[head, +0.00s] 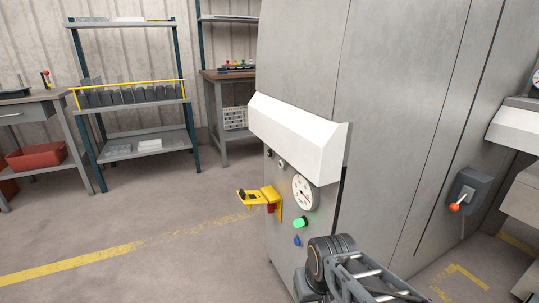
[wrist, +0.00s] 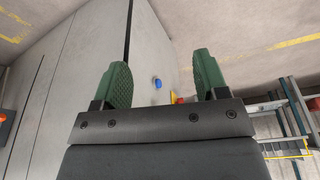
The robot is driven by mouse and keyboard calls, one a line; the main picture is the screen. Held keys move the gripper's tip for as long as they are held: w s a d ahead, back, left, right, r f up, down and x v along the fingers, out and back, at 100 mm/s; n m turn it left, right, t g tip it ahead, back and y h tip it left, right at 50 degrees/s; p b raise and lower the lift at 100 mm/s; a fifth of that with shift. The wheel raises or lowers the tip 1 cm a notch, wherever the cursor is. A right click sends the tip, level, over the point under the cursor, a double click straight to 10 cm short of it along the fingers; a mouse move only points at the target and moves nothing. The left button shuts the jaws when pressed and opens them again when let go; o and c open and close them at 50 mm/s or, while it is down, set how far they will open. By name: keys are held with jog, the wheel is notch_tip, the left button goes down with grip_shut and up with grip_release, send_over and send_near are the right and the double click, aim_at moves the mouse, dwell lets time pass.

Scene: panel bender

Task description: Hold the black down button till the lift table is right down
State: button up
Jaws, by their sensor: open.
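My gripper (wrist: 161,68) is open and empty in the wrist view, its two green fingers apart. Between them, farther off, shows a blue knob (wrist: 158,83) on a grey cabinet. In the head view my wrist is at the bottom, in front of the cabinet (head: 385,120); my fingers cannot be made out there. The cabinet carries the blue knob (head: 297,240), a lit green button (head: 299,222), a round dial (head: 303,192) and two small dark round fittings (head: 275,159). I cannot tell whether either is the black down button. I cannot make out the lift table.
A yellow bracket (head: 262,196) with a red part juts from the cabinet. A white hood (head: 297,138) overhangs the dial. A grey box (head: 470,191) with an orange-knobbed lever is on the right. Shelving (head: 133,139) and a bench with a red bin (head: 36,156) stand left. The floor between is clear.

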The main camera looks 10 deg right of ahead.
jog(key=shift+c, duration=0.2)
grip_shut()
dwell(0.6)
dwell(1.0)
